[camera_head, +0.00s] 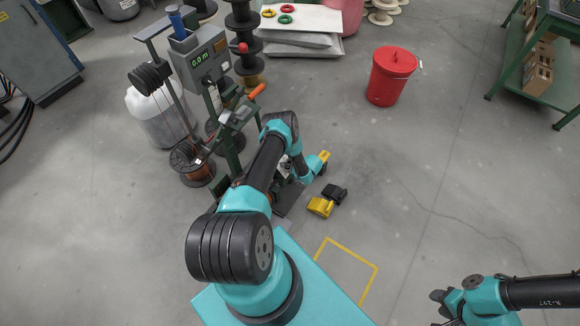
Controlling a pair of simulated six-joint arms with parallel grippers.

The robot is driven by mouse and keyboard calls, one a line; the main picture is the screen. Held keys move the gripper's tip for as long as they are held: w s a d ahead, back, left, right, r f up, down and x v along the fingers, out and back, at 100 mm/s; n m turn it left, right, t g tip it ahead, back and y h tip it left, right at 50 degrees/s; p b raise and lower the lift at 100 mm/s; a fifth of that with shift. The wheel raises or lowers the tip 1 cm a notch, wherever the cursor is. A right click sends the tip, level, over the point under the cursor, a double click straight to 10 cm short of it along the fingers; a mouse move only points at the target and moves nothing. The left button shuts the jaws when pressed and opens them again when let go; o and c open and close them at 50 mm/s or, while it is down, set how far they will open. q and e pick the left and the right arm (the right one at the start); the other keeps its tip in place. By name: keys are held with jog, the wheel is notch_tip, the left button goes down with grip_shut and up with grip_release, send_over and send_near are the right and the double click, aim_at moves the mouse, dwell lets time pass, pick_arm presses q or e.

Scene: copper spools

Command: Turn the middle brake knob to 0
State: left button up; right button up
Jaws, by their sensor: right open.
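The winding stand holds a grey counter box (200,58) whose green display reads about 0.0 m. An orange handle (257,91) sticks out below it, and a copper spool (191,163) sits low at its left. I cannot make out the middle brake knob or its setting; my left arm covers part of the stand. My left arm reaches up to the stand's lower right. Its wrist is near the stand's base, and its fingers cannot be made out. My right gripper (440,307) is open and empty at the bottom right, far from the stand.
A yellow and black pedal (321,206) lies on the floor right of the stand. A red bin (391,77) stands farther back. A pale platform (301,21) carries coloured rings. A green shelf (552,93) stands at the right. The floor between is mostly clear.

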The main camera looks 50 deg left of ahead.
pick_arm(q)
jog(key=n, duration=0.7)
jog(key=shift+s+y, duration=0.1)
jog(key=shift+y, duration=0.2)
jog(key=n, duration=0.3)
jog(key=shift+d+n+t, duration=0.1)
jog(key=shift+n+t, duration=0.2)
jog(key=shift+n, duration=0.1)
jog(key=shift+f+n+y, duration=0.1)
jog(key=shift+n+y, duration=0.2)
jog(key=shift+n, duration=1.4)
jog(key=o, duration=0.9)
jog(key=v, duration=1.7)
jog(key=shift+d, duration=0.2)
